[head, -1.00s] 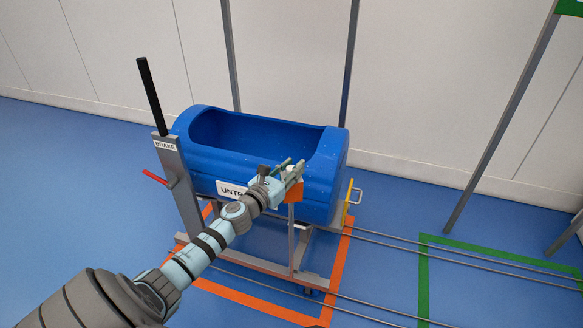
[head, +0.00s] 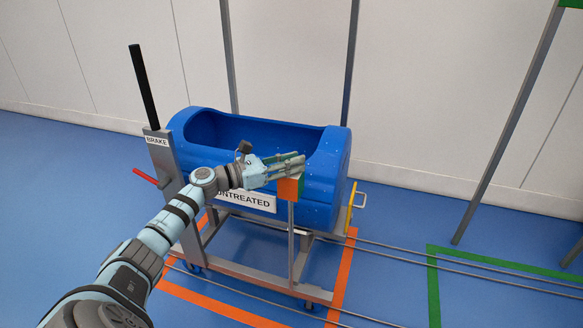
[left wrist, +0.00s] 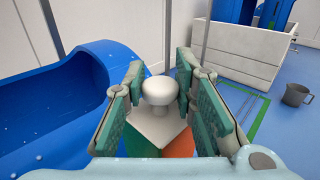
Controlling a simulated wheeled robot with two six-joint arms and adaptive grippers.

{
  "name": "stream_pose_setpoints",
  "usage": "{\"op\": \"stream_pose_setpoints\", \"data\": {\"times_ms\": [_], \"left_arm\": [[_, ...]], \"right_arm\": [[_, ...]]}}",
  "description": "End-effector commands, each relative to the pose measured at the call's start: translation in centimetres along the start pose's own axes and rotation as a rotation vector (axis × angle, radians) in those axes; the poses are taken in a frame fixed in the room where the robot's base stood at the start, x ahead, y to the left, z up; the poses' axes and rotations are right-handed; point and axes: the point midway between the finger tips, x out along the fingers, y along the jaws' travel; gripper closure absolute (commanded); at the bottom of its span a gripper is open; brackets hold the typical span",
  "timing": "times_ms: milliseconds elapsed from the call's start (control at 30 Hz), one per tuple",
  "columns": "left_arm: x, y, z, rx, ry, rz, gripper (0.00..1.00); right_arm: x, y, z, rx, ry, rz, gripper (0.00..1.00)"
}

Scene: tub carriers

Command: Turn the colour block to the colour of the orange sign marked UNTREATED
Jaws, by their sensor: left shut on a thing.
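The colour block (head: 289,189) sits on top of a grey post in front of the tub's right end. In the left wrist view the white knob (left wrist: 158,92) stands on the block's pale top (left wrist: 158,128), with green and orange faces below. My left gripper (head: 297,165) is at the block's top, its fingers (left wrist: 160,80) on either side of the knob, shut on it. A white plate reading UNTREATED (head: 256,203) is on the tub's front, partly hidden by my arm. No orange sign shows. My right gripper is out of view.
The blue tub (head: 335,160) rests on a grey wheeled frame on rails, inside an orange floor outline (head: 344,270). A brake lever (head: 142,85) stands at its left. A green floor outline (head: 433,290) lies right. The left wrist view shows a pale crate (left wrist: 235,50) and grey mug (left wrist: 297,95).

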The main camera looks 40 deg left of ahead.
Motion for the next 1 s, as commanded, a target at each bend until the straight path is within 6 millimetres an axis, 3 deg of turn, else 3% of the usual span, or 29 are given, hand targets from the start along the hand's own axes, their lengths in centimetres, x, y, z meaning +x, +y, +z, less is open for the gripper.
{"op": "stream_pose_setpoints", "data": {"times_ms": [267, 300, 400, 767, 1000], "left_arm": [[-0.1, 0.0, 0.0, 0.001, 0.001, 0.000, 1.00], [-0.1, 0.0, 0.0, 0.001, 0.001, 0.000, 0.73], [-0.1, 0.0, 0.0, 0.001, 0.001, 0.001, 0.57], [-0.6, 0.1, -0.1, 0.003, 0.004, 0.001, 0.56], [-5.4, 0.0, -0.2, 0.002, 0.011, -0.001, 0.56]], "right_arm": [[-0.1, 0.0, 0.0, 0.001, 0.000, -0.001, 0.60], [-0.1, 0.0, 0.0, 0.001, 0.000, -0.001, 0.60], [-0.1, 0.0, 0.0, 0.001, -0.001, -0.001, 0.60], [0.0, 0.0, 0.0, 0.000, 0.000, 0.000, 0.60], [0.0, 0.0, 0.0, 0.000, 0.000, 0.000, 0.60]]}}
